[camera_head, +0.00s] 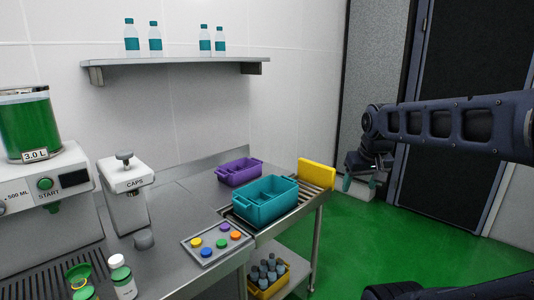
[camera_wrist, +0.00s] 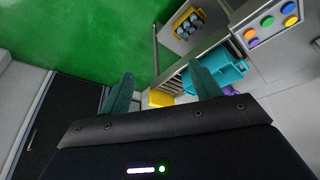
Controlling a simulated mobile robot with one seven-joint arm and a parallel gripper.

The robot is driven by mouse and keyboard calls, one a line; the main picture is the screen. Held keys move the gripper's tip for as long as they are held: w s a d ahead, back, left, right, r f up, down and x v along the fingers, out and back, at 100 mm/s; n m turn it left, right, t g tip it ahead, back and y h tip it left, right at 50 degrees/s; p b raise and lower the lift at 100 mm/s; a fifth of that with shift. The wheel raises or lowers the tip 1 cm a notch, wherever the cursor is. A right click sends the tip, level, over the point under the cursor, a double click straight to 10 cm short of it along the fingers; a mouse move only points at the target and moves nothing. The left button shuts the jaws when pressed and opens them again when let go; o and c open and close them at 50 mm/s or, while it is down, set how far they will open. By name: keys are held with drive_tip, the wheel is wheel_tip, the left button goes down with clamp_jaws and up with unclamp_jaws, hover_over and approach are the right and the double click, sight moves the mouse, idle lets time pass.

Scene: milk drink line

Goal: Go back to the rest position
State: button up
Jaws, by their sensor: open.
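My gripper (camera_head: 359,184) hangs at the right of the head view, over the green floor and to the right of the steel table. Its two teal fingers stand apart with nothing between them. In the wrist view the open fingers of my gripper (camera_wrist: 163,90) show against the green floor and the table's end. My arm reaches in from the right edge of the head view. The gripper touches nothing that I can see.
The steel table (camera_head: 185,205) carries a teal crate (camera_head: 268,212), a purple crate (camera_head: 222,177), a button panel (camera_head: 198,255), a caps unit (camera_head: 124,174) and a green-filled dispenser (camera_head: 27,125). A yellow block (camera_head: 317,173) stands at the table's end. Bottles stand on the wall shelf (camera_head: 180,68).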

drive_tip(key=shift+s+d+f+m, duration=0.4)
drive_tip(key=shift+s+d, duration=0.15)
drive_tip(key=shift+s, duration=0.1)
drive_tip(key=shift+s+d+f+m, duration=0.35)
drive_tip(key=shift+s+d, duration=0.15)
drive_tip(key=shift+s, duration=0.1)
